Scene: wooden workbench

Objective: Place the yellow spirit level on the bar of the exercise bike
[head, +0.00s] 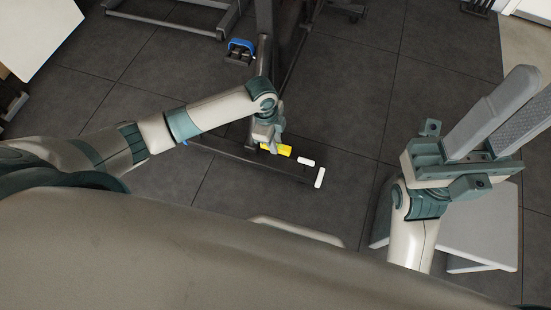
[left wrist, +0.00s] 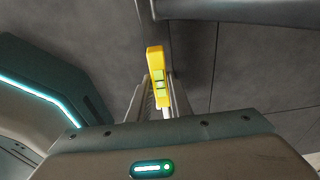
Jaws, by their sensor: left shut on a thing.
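The yellow spirit level (head: 284,150) is held in my left gripper (head: 268,143), above the lower part of the exercise bike. In the left wrist view the level (left wrist: 156,62) stands out between the fingers (left wrist: 158,100), with a green vial showing. The exercise bike's dark frame (head: 264,25) runs down from the top of the head view. Its low bar (head: 225,153) passes under the gripper. A dark rounded bar (left wrist: 240,11) crosses the top of the left wrist view, apart from the level in the picture. My right gripper (head: 510,105) is empty, its fingers apart.
A blue-and-black pedal (head: 240,50) sits beside the bike frame. White end pieces (head: 319,177) lie near the level. A light grey stool or step (head: 480,235) stands below my right arm. Dark tiled floor (head: 350,110) is clear between the arms.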

